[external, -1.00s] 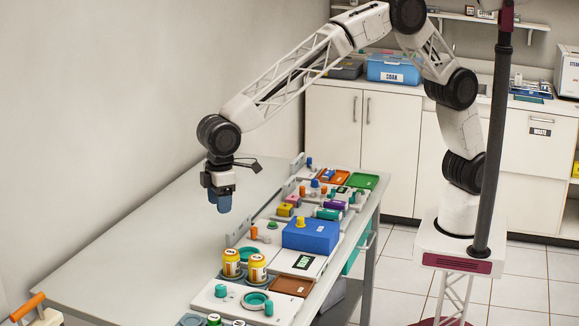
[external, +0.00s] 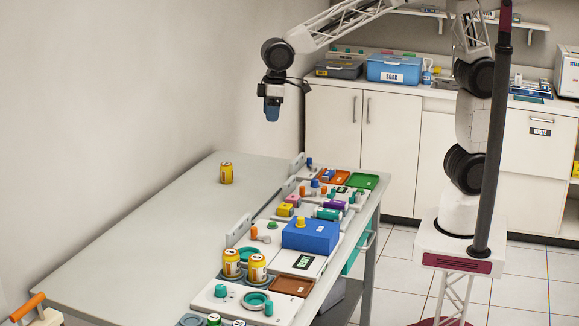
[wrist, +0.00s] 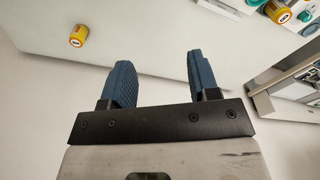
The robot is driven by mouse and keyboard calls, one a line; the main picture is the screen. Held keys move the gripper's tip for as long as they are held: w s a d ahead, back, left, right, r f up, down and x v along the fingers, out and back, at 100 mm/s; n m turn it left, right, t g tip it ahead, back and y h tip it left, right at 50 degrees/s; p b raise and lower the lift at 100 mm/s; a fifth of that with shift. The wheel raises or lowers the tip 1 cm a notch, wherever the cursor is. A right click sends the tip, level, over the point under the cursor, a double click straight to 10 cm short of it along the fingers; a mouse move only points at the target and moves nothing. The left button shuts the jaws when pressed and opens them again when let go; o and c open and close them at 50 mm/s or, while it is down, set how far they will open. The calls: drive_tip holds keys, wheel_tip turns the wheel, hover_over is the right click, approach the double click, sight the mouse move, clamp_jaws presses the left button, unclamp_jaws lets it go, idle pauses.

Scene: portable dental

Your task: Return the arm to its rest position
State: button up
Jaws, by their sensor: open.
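My gripper (external: 272,108) is raised high above the far end of the table (external: 130,235), clear of everything on it. In the wrist view its two blue fingers (wrist: 156,82) are spread apart with nothing between them. A yellow jar (external: 226,173) with an orange band stands alone on the bare part of the table. It also shows at the upper left of the wrist view (wrist: 78,36), apart from the fingers.
Two more yellow jars (external: 257,267) stand near the table's front. A blue box (external: 310,235) and several coloured parts and trays line the table's right side. White cabinets (external: 390,150) stand behind, with a blue bin (external: 394,68) on the counter. The air around my gripper is clear.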

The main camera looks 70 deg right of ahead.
drive_tip(key=s+d+r+m, duration=0.1)
drive_tip(key=s+d, duration=0.2)
drive_tip(key=d, duration=0.4)
drive_tip(key=s+d+r+m, duration=0.1)
drive_tip(key=s+d+r, duration=0.15)
drive_tip(key=d, duration=0.35)
drive_tip(key=s+d+f+m, duration=0.2)
drive_tip(key=s+d, duration=0.9)
drive_tip(key=s, duration=0.1)
drive_tip(key=s+d+f+m+t, duration=0.1)
drive_tip(key=s+d+f+m, duration=0.1)
drive_tip(key=s+d, duration=0.9)
drive_tip(key=shift+s+d+f+t+h, duration=0.35)
drive_tip(key=shift+s+f, duration=0.3)
drive_tip(key=shift+s, duration=0.4)
